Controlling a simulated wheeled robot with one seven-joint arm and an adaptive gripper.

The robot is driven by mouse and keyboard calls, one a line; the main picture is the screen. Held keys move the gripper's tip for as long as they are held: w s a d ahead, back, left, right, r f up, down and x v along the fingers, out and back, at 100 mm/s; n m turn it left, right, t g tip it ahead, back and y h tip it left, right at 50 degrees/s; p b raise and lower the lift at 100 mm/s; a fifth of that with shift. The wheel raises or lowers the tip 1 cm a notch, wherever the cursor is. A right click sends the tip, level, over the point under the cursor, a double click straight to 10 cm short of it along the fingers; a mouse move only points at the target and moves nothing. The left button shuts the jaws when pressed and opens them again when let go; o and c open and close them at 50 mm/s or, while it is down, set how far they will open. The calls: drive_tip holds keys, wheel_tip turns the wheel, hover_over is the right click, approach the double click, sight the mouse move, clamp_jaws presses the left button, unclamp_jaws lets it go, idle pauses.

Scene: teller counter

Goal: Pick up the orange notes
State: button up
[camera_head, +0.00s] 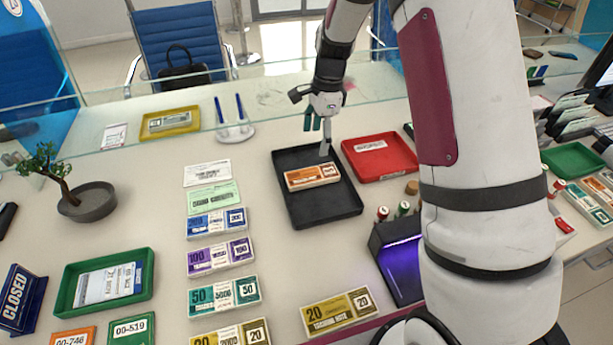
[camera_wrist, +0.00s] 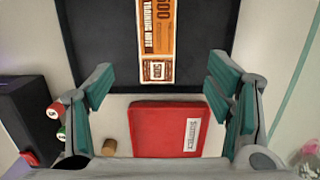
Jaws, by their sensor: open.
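The orange notes (camera_head: 312,176) are a banded stack lying flat in a black tray (camera_head: 331,209) at the middle of the counter. In the wrist view the orange notes (camera_wrist: 156,42) lie at top centre, ahead of the space between my fingers, and their top end is cut off by the picture edge. My gripper (camera_head: 319,134) is above the far part of the black tray, just behind the notes. In the wrist view my gripper (camera_wrist: 160,88) has its teal-padded fingers wide apart, with nothing held between them.
A red tray (camera_head: 379,157) stands right of the black tray. A dark box with a purple glow (camera_head: 403,262) and small stamps (camera_head: 383,212) stand nearer right. Several other note stacks, such as the purple one (camera_head: 219,257), lie left. A glass screen (camera_head: 270,92) crosses behind.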

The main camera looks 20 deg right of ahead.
hover_over(312, 174)
drive_tip(key=f, duration=0.6)
drive_tip(key=shift+w+d+f, duration=0.15)
drive_tip(key=shift+d+f, duration=0.15)
drive_tip(key=shift+s+a+f+p, duration=0.15)
drive_tip(key=shift+f+p, duration=0.1)
drive_tip(key=shift+f, duration=1.1)
drive_tip(key=shift+s+a+f+p, duration=0.1)
drive_tip(key=shift+f+p, duration=0.1)
drive_tip(key=shift+f, duration=1.15)
drive_tip(key=c, duration=1.3)
